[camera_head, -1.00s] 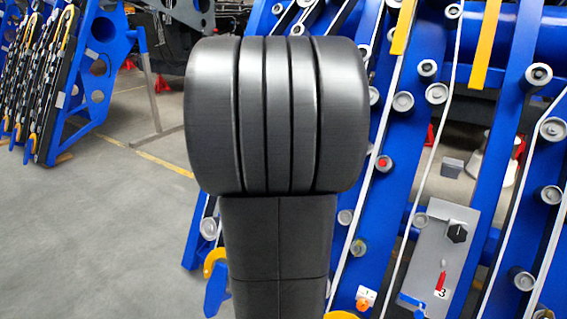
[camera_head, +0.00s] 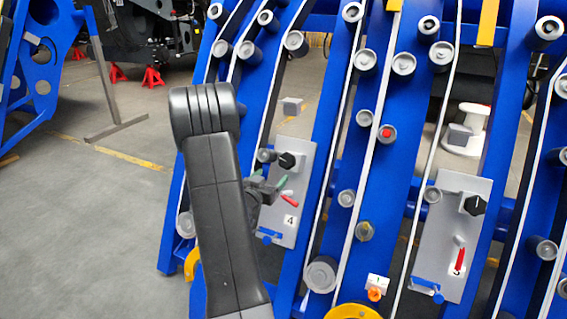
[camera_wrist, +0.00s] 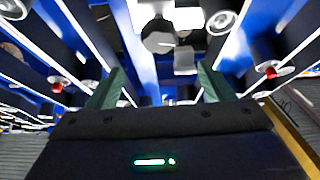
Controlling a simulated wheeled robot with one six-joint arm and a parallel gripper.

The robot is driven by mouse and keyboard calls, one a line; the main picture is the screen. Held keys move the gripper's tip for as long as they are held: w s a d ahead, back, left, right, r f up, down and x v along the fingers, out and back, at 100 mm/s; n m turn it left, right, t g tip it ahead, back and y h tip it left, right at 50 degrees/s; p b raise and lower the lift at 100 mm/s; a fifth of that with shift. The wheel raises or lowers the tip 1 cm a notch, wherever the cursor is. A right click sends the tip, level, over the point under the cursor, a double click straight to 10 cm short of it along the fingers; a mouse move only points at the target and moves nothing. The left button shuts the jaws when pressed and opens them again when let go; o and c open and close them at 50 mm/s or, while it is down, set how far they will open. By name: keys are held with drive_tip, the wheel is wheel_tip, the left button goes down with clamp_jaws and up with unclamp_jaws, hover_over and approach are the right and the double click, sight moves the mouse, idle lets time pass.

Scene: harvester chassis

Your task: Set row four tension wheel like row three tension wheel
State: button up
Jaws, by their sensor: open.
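The row four plate (camera_head: 276,222), marked 4, carries a black faceted knob (camera_head: 289,160), which seems to be its tension wheel, and a red lever (camera_head: 290,201). The row three plate (camera_head: 430,262), marked 3, has a similar black knob (camera_head: 473,204) near its top and a red lever (camera_head: 460,256) below. My gripper (camera_head: 272,187) is in front of the row four plate, just below its knob. In the wrist view, the green fingers of my gripper (camera_wrist: 161,75) are apart with nothing between them. A dark faceted knob (camera_wrist: 158,38) shows ahead, apart from them. Knob settings are too small to read.
Blue slanted beams (camera_head: 400,130) with grey rollers and white belts stand close around the plates. A yellow part (camera_head: 352,312) is low in front. Open grey floor (camera_head: 90,220) lies at the left. A white spool-shaped stand (camera_head: 466,130) is behind the beams.

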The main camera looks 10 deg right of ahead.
sight(286, 161)
drive_tip(key=b+x, duration=0.1)
drive_tip(key=x, duration=1.1)
drive_tip(key=c, duration=1)
